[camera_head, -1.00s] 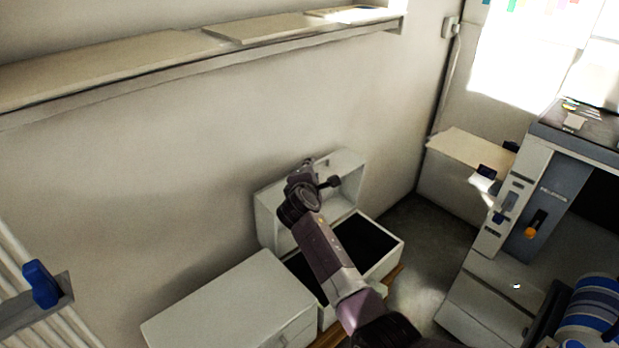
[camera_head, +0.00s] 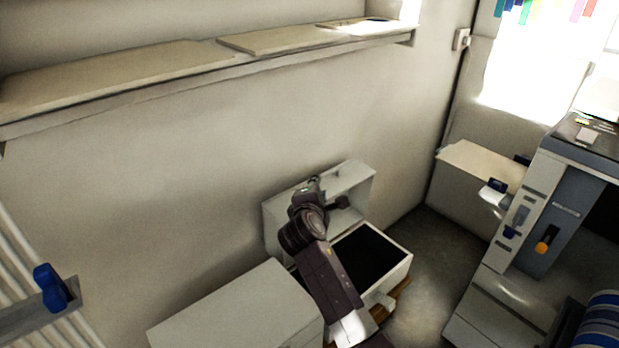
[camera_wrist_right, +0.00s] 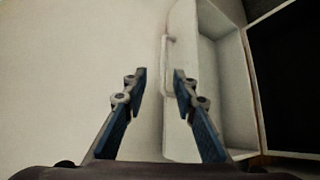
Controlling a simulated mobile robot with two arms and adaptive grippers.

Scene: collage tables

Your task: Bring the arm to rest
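My right arm (camera_head: 325,275) rises from the bottom middle of the head view. Its wrist end is in front of a white cabinet (camera_head: 354,178), and the arm covers part of it. My right gripper (camera_wrist_right: 160,75) is open and empty in the right wrist view, with a clear gap between its two blue-padded fingers. In the head view its fingers are too small and foreshortened to make out. In the wrist view a pale handle (camera_wrist_right: 167,65) on a white panel shows beyond the right finger; I cannot tell whether they touch. My left gripper is not in view.
An open drawer with a dark inside (camera_head: 372,257) lies right of my arm, and a closed white cabinet (camera_head: 235,312) lies left. A long wall shelf (camera_head: 130,78) runs above. A grey-white machine (camera_head: 565,210) stands at the right. Bare wall is left of the arm.

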